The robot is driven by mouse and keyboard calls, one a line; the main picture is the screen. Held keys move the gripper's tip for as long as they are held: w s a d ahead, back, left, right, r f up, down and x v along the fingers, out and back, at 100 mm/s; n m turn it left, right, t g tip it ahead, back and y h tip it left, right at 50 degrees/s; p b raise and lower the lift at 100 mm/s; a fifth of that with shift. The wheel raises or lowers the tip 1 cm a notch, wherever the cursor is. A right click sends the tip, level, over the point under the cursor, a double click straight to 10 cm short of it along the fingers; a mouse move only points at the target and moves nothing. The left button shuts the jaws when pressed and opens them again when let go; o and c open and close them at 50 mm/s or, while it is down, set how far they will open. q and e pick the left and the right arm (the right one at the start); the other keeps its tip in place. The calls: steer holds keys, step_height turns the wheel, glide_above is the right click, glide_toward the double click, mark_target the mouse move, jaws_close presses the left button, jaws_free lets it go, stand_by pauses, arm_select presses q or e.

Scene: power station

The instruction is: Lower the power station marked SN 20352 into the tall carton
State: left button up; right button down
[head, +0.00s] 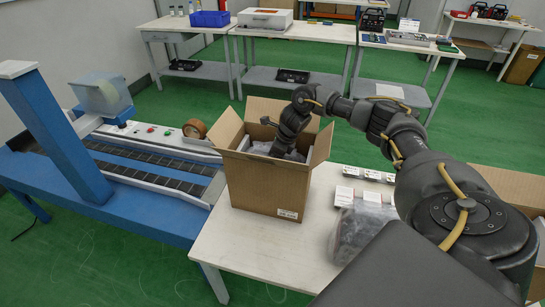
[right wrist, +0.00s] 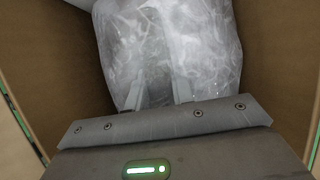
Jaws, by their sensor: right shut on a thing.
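The tall carton (head: 262,193) stands open on the white table, its flaps spread. My right arm reaches in from the right and bends down into it. My right gripper (right wrist: 157,92) is shut on a bagged power station (right wrist: 205,45), wrapped in cloudy clear plastic, between the carton's brown walls. In the head view the carton's front wall and my arm hide the fingers and most of the held unit; no serial marking is readable. A second dark bagged unit (head: 361,232) lies on the table right of the carton. My left gripper is out of view.
Small white-labelled items (head: 368,175) sit behind the second bagged unit. A blue conveyor with a tape roll (head: 195,129) adjoins the left side. Another brown carton (head: 505,190) is partly hidden behind my arm. The table front by the carton (head: 255,250) is clear.

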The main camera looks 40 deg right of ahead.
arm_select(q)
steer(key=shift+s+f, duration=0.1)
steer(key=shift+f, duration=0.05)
arm_select(e)
steer(key=shift+w+r, duration=0.1)
steer(key=shift+w, duration=0.05)
steer(key=c, duration=1.6)
jaws_free()
steer(key=o, duration=0.5)
steer(key=shift+a, duration=0.1)
steer(key=shift+s+f, duration=0.3)
steer(key=shift+f, duration=0.05)
steer(key=shift+r, duration=0.5)
step_height(320, 180, up, 6)
steer(key=p, duration=0.5)
steer(key=shift+w+r, duration=0.1)
steer(key=shift+r, duration=0.1)
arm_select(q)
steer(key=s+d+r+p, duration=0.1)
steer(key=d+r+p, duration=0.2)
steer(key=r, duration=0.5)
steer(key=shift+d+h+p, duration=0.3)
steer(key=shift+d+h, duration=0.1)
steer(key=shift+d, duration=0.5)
arm_select(e)
step_height(320, 180, up, 5)
steer(key=shift+r, duration=0.1)
